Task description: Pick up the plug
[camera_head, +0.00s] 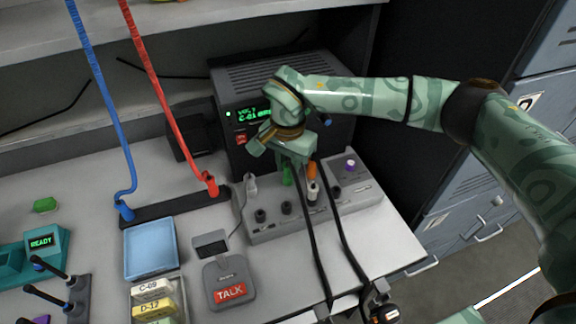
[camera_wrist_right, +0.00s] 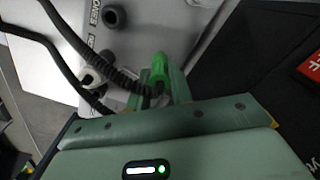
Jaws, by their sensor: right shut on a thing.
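The green plug (camera_head: 287,176) with a black cable is at the back of the grey socket panel (camera_head: 275,232). My right gripper (camera_head: 290,158) reaches down over the panel and is shut on this plug. In the right wrist view the green plug (camera_wrist_right: 159,62) is between the fingers of my right gripper (camera_wrist_right: 160,78), and its ribbed black cable curves away to the upper left. Whether the plug's tip is in a socket or just clear of it is hidden. My left gripper is not in view.
Orange (camera_head: 312,170) and white (camera_head: 313,190) parts and a second cable stand close to the right of the plug. A black display box (camera_head: 280,75) stands behind the panel. A TALK microphone base (camera_head: 229,283) and a blue tray (camera_head: 151,248) are to the left.

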